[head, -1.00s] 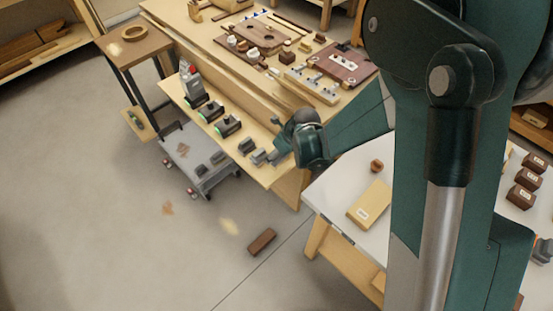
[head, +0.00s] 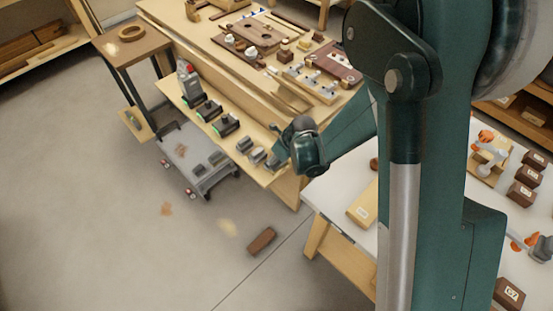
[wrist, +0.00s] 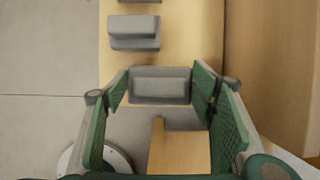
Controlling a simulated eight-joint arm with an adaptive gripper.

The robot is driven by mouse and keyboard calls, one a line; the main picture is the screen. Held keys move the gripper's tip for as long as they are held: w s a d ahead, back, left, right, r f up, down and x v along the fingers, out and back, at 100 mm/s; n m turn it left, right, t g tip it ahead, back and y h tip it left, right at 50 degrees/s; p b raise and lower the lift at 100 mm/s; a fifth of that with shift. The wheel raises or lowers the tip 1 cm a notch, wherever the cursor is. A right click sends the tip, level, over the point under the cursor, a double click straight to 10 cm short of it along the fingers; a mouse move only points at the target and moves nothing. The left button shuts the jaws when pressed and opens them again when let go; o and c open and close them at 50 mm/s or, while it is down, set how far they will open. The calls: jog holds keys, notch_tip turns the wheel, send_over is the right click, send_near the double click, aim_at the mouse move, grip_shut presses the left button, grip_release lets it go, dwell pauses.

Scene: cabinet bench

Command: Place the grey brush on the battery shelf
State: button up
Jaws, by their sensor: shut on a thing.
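The grey brush shows as a grey block (wrist: 160,82) between the two green finger pads in the wrist view; its bristles cannot be made out. My gripper (head: 274,158) is shut on it at the near end of the battery shelf (head: 235,150), the narrow wooden ledge along the bench side. The brush is over or on the shelf end; I cannot tell whether it touches the wood. Two more grey blocks (wrist: 134,32) sit farther along the shelf, apart from the brush.
Batteries with green marks (head: 225,127) and a grey-red tool (head: 189,82) stand farther along the shelf. A grey cart (head: 200,165) stands below it. The workbench (head: 290,45) holds boards and parts. A white table (head: 335,195) is at the right. A brown block (head: 262,241) lies on the floor.

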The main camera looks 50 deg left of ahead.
jog(key=shift+f, duration=0.1)
jog(key=o, duration=0.9)
jog(key=shift+r, duration=0.2)
jog(key=shift+p+v, duration=1.25)
jog(key=shift+v, duration=4.7)
